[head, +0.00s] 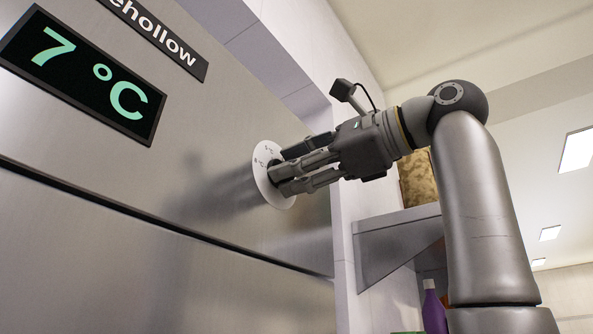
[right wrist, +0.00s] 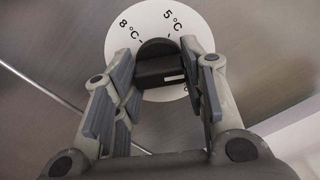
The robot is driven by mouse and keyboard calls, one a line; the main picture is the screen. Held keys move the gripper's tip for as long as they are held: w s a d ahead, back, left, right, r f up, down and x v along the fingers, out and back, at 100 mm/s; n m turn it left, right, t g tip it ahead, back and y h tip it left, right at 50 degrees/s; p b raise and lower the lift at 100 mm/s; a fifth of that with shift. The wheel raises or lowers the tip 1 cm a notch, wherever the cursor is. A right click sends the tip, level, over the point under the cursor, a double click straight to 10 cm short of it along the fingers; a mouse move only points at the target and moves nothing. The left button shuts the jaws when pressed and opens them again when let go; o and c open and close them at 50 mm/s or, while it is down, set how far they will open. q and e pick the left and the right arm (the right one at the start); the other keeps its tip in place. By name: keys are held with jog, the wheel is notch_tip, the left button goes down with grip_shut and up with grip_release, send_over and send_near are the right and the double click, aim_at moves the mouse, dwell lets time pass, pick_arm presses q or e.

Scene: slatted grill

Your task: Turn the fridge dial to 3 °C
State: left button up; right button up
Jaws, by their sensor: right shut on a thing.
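The fridge (head: 200,150) has a brushed metal front. Its display (head: 83,72) reads 7 °C in green. The dial is a white round plate (head: 264,183) with a dark knob in its middle. My left gripper is not in view.
A dark nameplate (head: 155,35) sits above the display. A horizontal seam runs across the fridge below the dial. A grey shelf (head: 395,245) is on the wall to the right, with a purple bottle (head: 433,308) below it.

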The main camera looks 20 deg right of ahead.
jog(key=shift+f, duration=0.1)
dwell(0.3)
jog(key=o, duration=1)
jog(key=v, duration=1.2)
jog(key=shift+d, duration=0.1)
jog(key=shift+w, duration=0.1)
